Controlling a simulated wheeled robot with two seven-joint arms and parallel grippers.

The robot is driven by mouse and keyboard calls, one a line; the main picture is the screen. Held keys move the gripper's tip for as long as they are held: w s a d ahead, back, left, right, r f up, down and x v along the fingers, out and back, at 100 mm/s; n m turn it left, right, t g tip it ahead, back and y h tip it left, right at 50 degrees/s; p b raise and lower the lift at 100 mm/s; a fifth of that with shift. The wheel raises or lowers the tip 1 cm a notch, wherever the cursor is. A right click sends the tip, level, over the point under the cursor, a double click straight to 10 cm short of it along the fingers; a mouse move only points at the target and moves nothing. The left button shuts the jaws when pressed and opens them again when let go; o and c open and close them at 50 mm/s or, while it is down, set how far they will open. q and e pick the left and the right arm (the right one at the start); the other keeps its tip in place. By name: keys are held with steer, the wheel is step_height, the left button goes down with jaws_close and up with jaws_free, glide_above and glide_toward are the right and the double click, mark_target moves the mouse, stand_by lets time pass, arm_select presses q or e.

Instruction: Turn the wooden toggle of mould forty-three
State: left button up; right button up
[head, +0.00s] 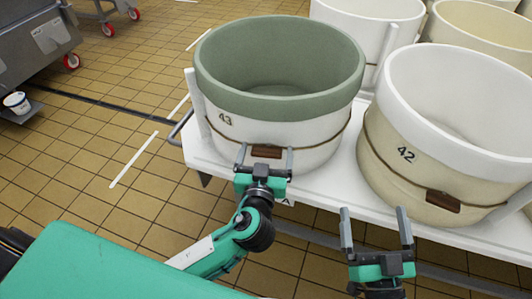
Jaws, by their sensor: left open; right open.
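Mould forty-three (310,134) is a white tub with a green upper band, marked 43, on a white bench. A cord runs round it, with the brown wooden toggle (267,152) at its front. My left gripper (264,158) is open, its two fingers pointing at the tub on either side of the toggle. I cannot tell whether the fingers touch the toggle or the tub. My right gripper (376,228) is open and empty, in front of the bench below mould forty-two.
Mould forty-two (378,160), cream with a white rim and its own brown toggle (443,201), stands to the right on the same bench (349,200). More tubs (363,22) stand behind. A grey metal cart (38,40) is at the far left. The tiled floor (80,150) at left is clear.

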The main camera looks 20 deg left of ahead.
arm_select(q)
steer(key=c, duration=1)
